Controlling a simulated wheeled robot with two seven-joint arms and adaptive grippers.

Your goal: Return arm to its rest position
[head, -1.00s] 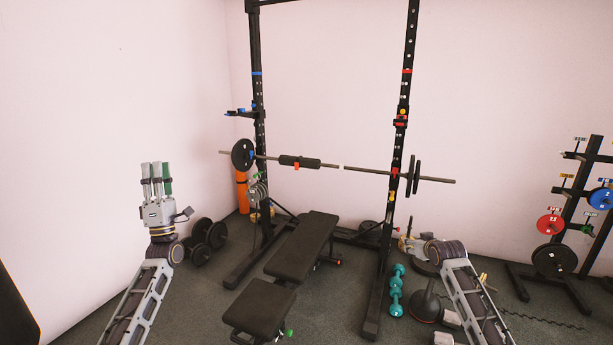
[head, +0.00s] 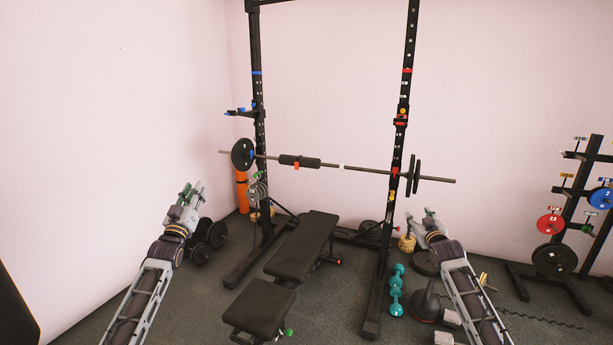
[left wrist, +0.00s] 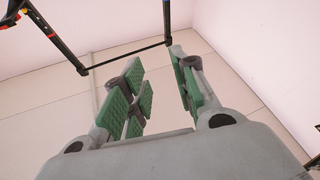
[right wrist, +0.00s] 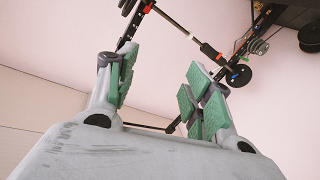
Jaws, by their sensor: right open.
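My left gripper (head: 192,190) is at the left in the head view, raised above its forearm and tilted up to the right, near the dark dumbbells behind it. In the left wrist view its green-padded fingers (left wrist: 158,85) stand apart with nothing between them. My right gripper (head: 420,216) is at right of centre in the head view, pointing up and to the left, beside the rack's right post. In the right wrist view its green-padded fingers (right wrist: 158,85) are spread and empty.
A black padded bench (head: 302,248) stands between my arms, inside a rack (head: 398,150) holding a barbell (head: 360,169). Dark dumbbells (head: 201,254) lie at left. A plate tree (head: 566,215) stands far right.

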